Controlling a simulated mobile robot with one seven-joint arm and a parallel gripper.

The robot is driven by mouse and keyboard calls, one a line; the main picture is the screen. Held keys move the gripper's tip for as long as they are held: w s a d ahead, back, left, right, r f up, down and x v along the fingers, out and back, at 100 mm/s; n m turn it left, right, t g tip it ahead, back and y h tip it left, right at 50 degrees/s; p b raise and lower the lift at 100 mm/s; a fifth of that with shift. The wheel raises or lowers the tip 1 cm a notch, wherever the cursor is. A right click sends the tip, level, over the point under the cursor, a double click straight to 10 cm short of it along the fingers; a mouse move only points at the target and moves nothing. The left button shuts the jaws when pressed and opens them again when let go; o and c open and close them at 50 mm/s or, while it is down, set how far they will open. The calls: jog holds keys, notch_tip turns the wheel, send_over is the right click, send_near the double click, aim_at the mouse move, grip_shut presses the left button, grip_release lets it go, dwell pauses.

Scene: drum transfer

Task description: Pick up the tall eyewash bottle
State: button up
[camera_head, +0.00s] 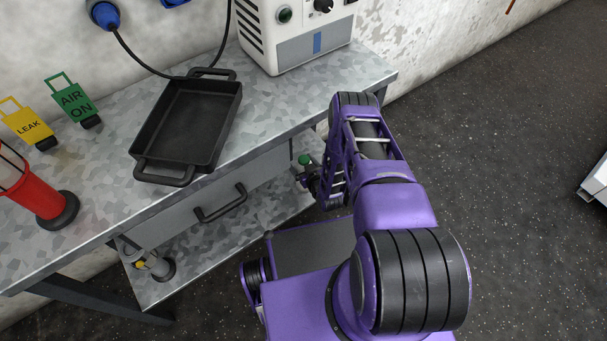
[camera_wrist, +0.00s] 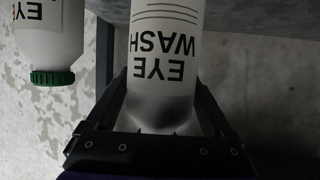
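A white eyewash bottle (camera_wrist: 162,75), with its dark lettering upside down in the wrist view, stands between the two fingers of my gripper (camera_wrist: 162,95). The fingers flank its sides near its shoulder. I cannot tell whether they press on it. Its cap is hidden by the gripper's dark crossbar. A second white bottle (camera_wrist: 45,45) with a green cap (camera_wrist: 52,77) is at the left of the wrist view, apart from my gripper. In the head view, a green cap (camera_head: 304,160) shows beside my arm at the bench's lower shelf; my fingers are hidden there.
The metal bench top (camera_head: 270,110) overhangs the lower shelf (camera_head: 205,260), beside a drawer handle (camera_head: 220,203). A black tray (camera_head: 185,130), red lamp (camera_head: 40,195) and white machine (camera_head: 300,35) stand on top. A small valve-like item (camera_head: 155,265) is on the shelf.

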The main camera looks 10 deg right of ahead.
grip_shut()
jog(key=shift+w, duration=0.1)
